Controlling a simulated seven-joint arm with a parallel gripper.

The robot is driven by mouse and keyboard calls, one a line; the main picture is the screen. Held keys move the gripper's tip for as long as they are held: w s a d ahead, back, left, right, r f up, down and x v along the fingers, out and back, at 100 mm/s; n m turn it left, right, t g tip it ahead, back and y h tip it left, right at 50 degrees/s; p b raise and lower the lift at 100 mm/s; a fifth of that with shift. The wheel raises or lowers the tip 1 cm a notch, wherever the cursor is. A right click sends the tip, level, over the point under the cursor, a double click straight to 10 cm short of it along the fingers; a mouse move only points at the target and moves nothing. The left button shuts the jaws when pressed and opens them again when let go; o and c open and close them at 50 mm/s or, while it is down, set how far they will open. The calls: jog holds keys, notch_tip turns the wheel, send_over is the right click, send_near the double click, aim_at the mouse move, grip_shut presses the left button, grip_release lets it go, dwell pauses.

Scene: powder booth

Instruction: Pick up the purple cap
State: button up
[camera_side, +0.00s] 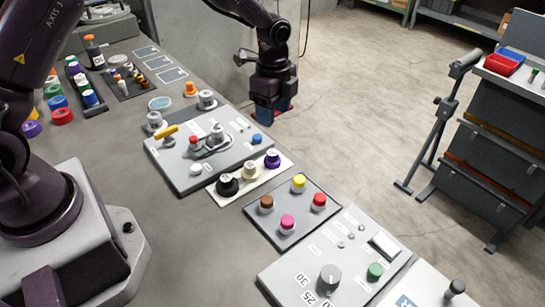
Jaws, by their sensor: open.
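A purple cap (272,158) stands at the right end of a small white plate (222,195), beside a cream cap (250,170) and a black cap (228,185). Another purple cap-like piece (32,128) lies on the table at the far left, near red, blue and green ones. My gripper (272,108) points down above and behind the white plate, beyond the table's back edge in the picture. It is open, apart from the purple cap on the plate, and nothing shows between its dark fingers.
A grey panel with a yellow lever (167,131) and knobs lies left of the white plate. A panel with coloured caps (287,222) and a dial panel (330,278) lie to the right. Bottles (90,97) stand in racks at the back left. The table's front middle is bare.

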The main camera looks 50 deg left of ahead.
aim_at(273, 152)
notch_tip(273, 152, down, 13)
jog(key=shift+s+r, duration=0.1)
jog(key=shift+s, duration=0.05)
jog(key=c, duration=0.5)
dwell(0.4)
